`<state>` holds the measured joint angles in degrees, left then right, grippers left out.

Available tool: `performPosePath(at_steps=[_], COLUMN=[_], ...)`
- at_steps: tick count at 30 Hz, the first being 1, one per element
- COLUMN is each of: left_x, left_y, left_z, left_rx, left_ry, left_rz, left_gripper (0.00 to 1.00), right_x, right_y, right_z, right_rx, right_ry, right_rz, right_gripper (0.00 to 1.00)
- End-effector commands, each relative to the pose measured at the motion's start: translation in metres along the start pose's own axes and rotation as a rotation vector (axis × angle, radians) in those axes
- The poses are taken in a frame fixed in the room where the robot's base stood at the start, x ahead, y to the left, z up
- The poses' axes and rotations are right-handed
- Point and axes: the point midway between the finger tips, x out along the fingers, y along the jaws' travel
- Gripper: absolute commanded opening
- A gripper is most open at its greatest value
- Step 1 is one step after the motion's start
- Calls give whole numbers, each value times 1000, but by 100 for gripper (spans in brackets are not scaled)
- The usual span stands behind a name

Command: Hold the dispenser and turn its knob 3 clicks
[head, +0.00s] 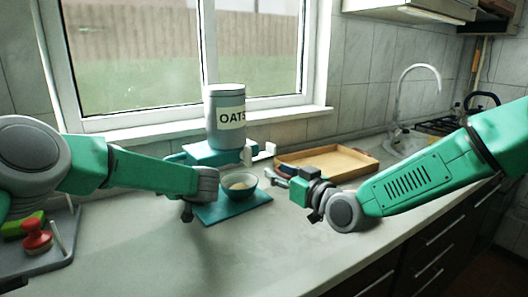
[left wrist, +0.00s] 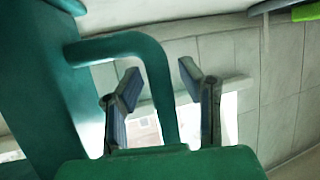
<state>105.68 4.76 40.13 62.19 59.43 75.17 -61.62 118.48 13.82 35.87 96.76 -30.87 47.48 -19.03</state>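The dispenser has a grey canister (head: 226,118) labelled OATS on a teal base (head: 205,154). A white knob (head: 266,150) sticks out at its right side. A teal handle (left wrist: 158,75) shows in the left wrist view between the two fingers of my left gripper (left wrist: 162,72), which is open with gaps at both sides. In the head view my left gripper (head: 188,209) is in front of the dispenser's left side, and my arm hides part of the base. My right gripper (head: 286,180) is right of and nearer than the knob, apart from it; its fingers look spread and empty.
A bowl (head: 239,186) with pale contents stands on a teal mat (head: 228,212) before the dispenser. A wooden tray (head: 335,164) lies to the right, before the sink tap (head: 418,90). A grey tray (head: 63,252) with red and green items is at left. The front counter is clear.

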Motion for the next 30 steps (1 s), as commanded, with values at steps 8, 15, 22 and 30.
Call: performPosePath(at_steps=[8,15,22,30], left_x=[-38,-88,-115,-130], left_y=[1,2,1,1], left_z=[-1,0,1,-26], left_rx=[1,2,1,0], left_ry=[1,0,-1,1], left_rz=[4,3,0,0], left_gripper=[33,33,33,33], right_x=[0,0,0,0], right_y=[0,0,0,0], right_z=[0,0,0,-28], right_rx=[0,0,0,0], right_ry=[0,0,0,0], right_rz=[0,0,0,0], right_gripper=[33,33,33,33])
